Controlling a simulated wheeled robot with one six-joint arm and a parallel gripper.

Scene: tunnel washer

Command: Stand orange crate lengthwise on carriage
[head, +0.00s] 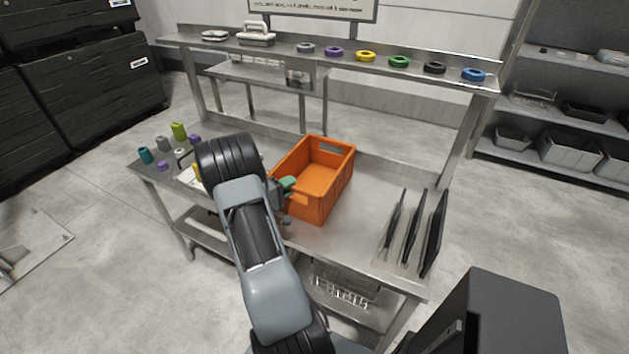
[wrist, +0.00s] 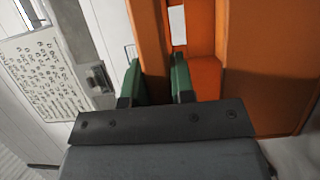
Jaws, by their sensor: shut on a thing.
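The orange crate (head: 338,190) is open-topped and upright over the middle of the steel table (head: 362,225) in the head view. I cannot tell whether its base touches the top. My gripper (head: 285,184) is at its near left side. In the wrist view, the green fingers of my gripper (wrist: 160,82) stand on either side of a wall of the orange crate (wrist: 151,40), shut on it beside a handle slot. My arm hides part of the table left of the crate. I cannot make out which part is the carriage.
Several coloured rings (head: 399,61) lie on the raised shelf (head: 300,43) behind. Black upright panels (head: 414,225) stand right of the crate. Small cylinders (head: 179,131) stand at the table's left end. Bare tabletop lies between crate and panels.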

